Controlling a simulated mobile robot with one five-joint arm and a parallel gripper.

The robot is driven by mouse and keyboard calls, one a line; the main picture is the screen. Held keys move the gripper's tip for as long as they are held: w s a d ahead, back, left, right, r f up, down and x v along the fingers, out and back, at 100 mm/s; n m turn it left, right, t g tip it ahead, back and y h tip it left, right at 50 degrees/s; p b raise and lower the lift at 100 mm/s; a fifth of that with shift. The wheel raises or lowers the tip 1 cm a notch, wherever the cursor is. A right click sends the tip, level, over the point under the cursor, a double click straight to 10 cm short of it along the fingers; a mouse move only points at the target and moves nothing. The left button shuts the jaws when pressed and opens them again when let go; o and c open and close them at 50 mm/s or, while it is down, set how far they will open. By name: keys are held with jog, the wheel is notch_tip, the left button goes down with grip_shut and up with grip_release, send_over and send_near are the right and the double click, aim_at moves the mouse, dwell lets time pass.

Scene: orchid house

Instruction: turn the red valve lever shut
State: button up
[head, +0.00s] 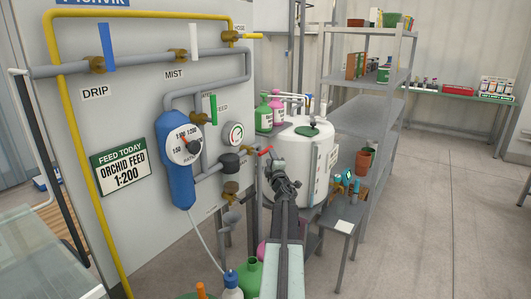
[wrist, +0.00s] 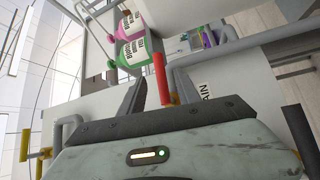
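The red valve lever (head: 265,151) is a short red handle on the DRAIN valve at the lower right of the pipework. In the wrist view the red lever (wrist: 160,78) stands nearly upright just ahead of my gripper, its lower end at an orange-brown valve body. My gripper (head: 276,160) is at the lever's right in the head view. In the wrist view my gripper (wrist: 168,92) has its dark fingers apart, with the lever between them or just beyond. I cannot tell whether a finger touches it. The valve body is partly hidden by the gripper.
A white tank (head: 300,155) stands close behind my gripper. Pink and green bottles (head: 270,112) stand near it. A blue dosing unit (head: 178,160) and a green-handled valve (head: 213,110) are to the left. A small table (head: 343,226) stands at the right; floor beyond is clear.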

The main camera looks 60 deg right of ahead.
aim_at(267, 149)
jog(key=p+x, duration=0.1)
jog(key=x, duration=0.6)
jog(key=shift+w+d, duration=0.1)
grip_shut()
dwell(1.1)
